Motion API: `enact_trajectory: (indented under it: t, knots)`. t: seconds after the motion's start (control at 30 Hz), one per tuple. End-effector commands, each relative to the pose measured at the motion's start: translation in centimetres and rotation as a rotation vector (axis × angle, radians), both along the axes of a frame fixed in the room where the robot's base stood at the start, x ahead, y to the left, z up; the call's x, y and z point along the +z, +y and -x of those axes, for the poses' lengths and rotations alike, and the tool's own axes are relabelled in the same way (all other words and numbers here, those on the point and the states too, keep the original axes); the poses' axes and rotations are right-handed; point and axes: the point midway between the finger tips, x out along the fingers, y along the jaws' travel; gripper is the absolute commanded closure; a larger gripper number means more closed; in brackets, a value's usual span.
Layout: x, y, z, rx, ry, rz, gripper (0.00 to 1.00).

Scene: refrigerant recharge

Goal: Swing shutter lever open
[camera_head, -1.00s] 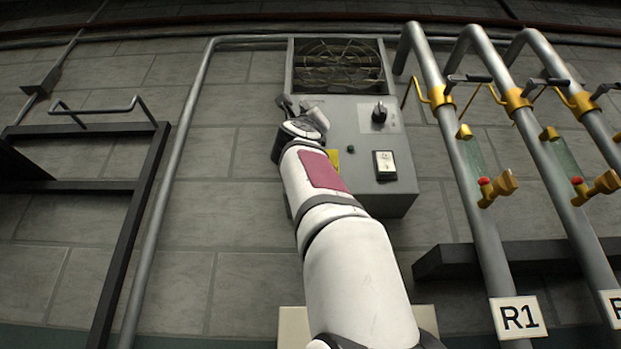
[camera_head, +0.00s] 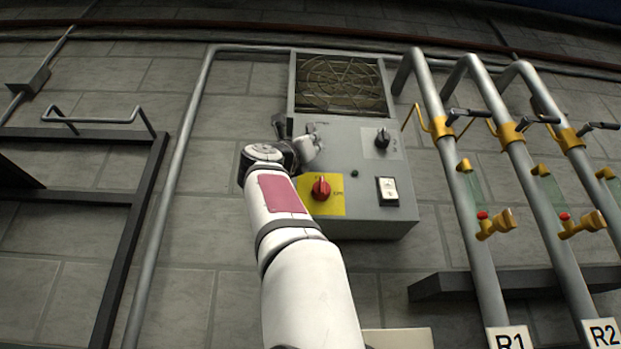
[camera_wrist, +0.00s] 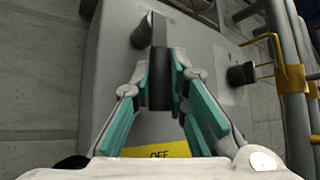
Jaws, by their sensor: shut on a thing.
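The shutter lever (camera_wrist: 160,88) has a dark grip and a grey bar running up from it beside a dark hub on the grey control box (camera_wrist: 105,80). My gripper (camera_wrist: 161,74) is shut around the dark grip, with its teal-padded fingers on either side in the wrist view. In the head view my gripper (camera_head: 306,147) is at the left upper part of the control box (camera_head: 348,145), below the shutter grille (camera_head: 342,84). The lever is largely hidden there by my gripper and wrist. A round fan guard and slats show in the grille opening.
A red knob (camera_head: 320,188) on a yellow plate sits just right of my arm. A black knob (camera_head: 382,138), a green button (camera_head: 354,174) and a white switch (camera_head: 388,190) are on the box. Pipes with yellow valves (camera_head: 497,224) stand to the right; the left wall has a pipe.

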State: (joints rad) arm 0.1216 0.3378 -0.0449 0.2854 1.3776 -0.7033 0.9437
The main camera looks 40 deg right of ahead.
Motion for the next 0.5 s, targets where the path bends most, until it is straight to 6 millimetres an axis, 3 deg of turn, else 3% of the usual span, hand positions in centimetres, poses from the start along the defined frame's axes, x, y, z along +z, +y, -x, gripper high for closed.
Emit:
enact_trajectory:
  t: [0.23, 0.27, 0.3, 0.5]
  knots:
    - [-0.04, 0.16, -0.29, 0.006, 0.004, 0.003, 1.0]
    - [-0.04, 0.16, -0.29, 0.006, 0.004, 0.003, 0.81]
    - [-0.05, 0.15, -0.29, 0.006, 0.004, 0.003, 0.76]
    - [-0.02, 0.1, -0.13, 0.004, 0.002, 0.002, 0.76]
